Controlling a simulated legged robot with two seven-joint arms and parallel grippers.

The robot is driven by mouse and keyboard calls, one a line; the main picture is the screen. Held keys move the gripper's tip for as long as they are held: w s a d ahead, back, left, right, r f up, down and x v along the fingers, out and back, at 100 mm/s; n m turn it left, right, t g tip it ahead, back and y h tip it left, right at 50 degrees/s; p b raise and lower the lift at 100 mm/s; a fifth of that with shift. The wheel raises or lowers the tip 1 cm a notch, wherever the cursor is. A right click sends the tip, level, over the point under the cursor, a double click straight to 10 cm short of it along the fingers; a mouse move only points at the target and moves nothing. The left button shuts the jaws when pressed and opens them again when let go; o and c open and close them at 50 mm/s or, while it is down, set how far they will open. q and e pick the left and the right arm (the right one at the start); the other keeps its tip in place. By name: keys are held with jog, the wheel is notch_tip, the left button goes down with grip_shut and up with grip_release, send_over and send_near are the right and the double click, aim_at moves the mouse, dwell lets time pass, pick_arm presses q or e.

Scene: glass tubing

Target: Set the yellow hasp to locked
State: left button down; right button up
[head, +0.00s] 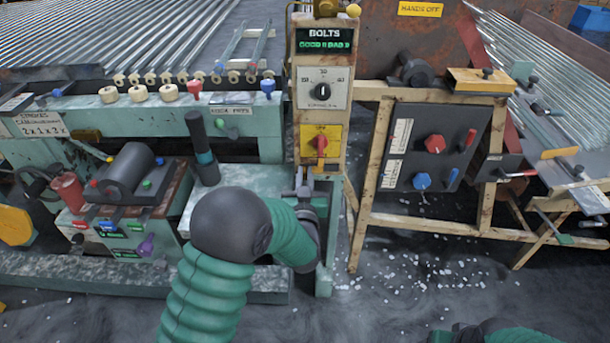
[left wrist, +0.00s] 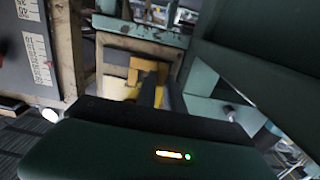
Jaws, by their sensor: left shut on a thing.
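My left gripper (head: 308,190) is at the front of the teal machine, just below the yellow panel with a red switch. A yellow piece (left wrist: 147,68), which looks like the hasp, shows ahead of the gripper in the left wrist view. The gripper is shut on it, though the contact itself is mostly hidden by the dark gripper body.
Above my left gripper stands a wooden post with a yellow switch panel (head: 321,142) and a grey dial plate (head: 325,88). A dark knob panel (head: 436,148) in a wooden frame (head: 420,226) is to the right. White scraps litter the floor.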

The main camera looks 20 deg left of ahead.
dwell(0.4)
pick_arm(q)
jog(key=shift+w+d, duration=0.2)
jog(key=shift+d, duration=0.5)
jog(key=shift+w+d, duration=0.15)
jog(key=shift+d, duration=0.5)
jog(key=c, duration=1.8)
grip_release()
jog(key=o, duration=0.4)
jog(key=shift+w+d, duration=0.1)
jog(key=shift+c, duration=0.2)
jog(key=shift+s+d+p, duration=0.1)
jog(key=shift+s+p, duration=0.2)
jog(key=shift+s, duration=0.1)
jog(key=p+v, duration=0.2)
jog(key=v, duration=1.4)
jog(key=shift+p, duration=0.4)
